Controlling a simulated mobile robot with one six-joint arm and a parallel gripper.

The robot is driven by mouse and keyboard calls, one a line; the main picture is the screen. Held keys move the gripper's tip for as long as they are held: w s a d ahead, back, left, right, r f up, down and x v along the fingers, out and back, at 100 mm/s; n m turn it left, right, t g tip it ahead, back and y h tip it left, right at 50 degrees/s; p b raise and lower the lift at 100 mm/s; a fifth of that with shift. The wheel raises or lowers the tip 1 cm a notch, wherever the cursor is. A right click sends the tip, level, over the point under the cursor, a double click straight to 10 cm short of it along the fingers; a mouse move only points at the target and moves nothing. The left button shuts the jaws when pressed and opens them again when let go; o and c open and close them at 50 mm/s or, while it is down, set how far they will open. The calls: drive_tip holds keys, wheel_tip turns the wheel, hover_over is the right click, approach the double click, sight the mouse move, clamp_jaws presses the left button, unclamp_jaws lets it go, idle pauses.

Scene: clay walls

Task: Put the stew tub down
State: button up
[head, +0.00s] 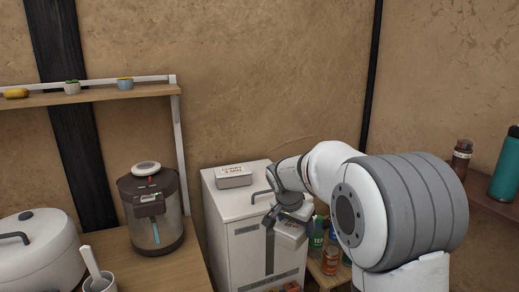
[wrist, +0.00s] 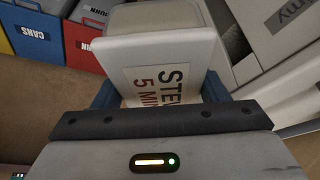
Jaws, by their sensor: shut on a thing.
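The stew tub (wrist: 150,52) is a pale box with a lid and a label reading "STEW" and "5 MIN" in the wrist view. My gripper (wrist: 158,92) is shut on it, with a blue finger on each side. In the head view my gripper (head: 280,216) is in front of the white cabinet's right side. The tub (head: 291,236) shows there only partly, below the wrist, and appears held in the air. What lies directly under it is hidden.
The white cabinet (head: 226,207) has a similar labelled tub (head: 234,177) on top. Bottles (head: 329,262) stand on a low shelf to its right. A dispenser (head: 152,210) and a big white cooker (head: 35,258) stand on the left counter. Labelled bins (wrist: 33,32) show in the wrist view.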

drive_tip(key=s+d+f+n+y, duration=0.1)
drive_tip(key=s+d+f+n, duration=0.1)
drive_tip(key=f, duration=1)
drive_tip(key=s+d+f+n+t+y, duration=0.1)
drive_tip(key=s+f+n, duration=0.4)
drive_tip(key=f, duration=0.8)
drive_tip(key=s+d, duration=0.1)
drive_tip(key=s, duration=0.1)
drive_tip(key=shift+s+d+y, duration=0.3)
drive_tip(key=shift+d, duration=0.1)
drive_tip(key=shift+f, duration=0.1)
